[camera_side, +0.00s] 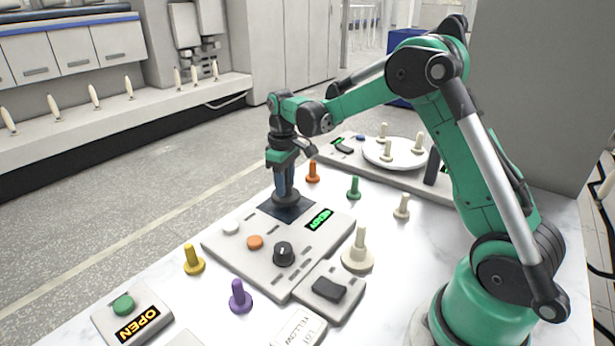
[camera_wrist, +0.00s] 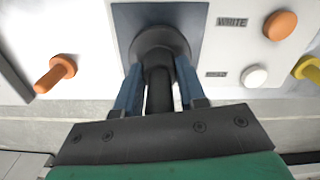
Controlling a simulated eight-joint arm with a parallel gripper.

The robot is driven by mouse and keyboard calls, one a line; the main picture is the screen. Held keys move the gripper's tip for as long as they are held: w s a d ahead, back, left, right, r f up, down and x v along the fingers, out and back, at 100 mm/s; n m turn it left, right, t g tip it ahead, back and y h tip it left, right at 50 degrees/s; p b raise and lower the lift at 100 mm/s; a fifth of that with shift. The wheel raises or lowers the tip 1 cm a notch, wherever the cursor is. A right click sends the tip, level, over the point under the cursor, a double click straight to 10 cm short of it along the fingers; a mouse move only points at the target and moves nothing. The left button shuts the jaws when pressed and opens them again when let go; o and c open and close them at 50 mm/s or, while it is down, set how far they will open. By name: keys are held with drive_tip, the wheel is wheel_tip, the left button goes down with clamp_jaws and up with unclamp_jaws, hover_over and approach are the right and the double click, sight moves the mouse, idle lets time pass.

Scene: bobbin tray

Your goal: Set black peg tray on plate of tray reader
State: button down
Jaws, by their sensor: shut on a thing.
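The black peg tray has a round base and an upright peg. It shows at the dark plate in the side view (camera_side: 286,201) and in the wrist view (camera_wrist: 160,42). My gripper (camera_side: 286,186) points straight down, and its blue fingers (camera_wrist: 159,76) are shut on the peg from both sides. The fingers hide part of the peg.
Orange (camera_side: 313,172), green (camera_side: 354,188), cream (camera_side: 358,250), yellow (camera_side: 193,260) and purple (camera_side: 240,297) peg trays stand around the reader. A black knob (camera_side: 284,254) rises from its front. A switch box (camera_side: 328,290) and an OPEN box (camera_side: 130,312) are nearer.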

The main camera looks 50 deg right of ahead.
drive_tip(key=shift+f, duration=0.65)
drive_tip(key=shift+f, duration=0.1)
drive_tip(key=shift+c, duration=2.1)
unclamp_jaws()
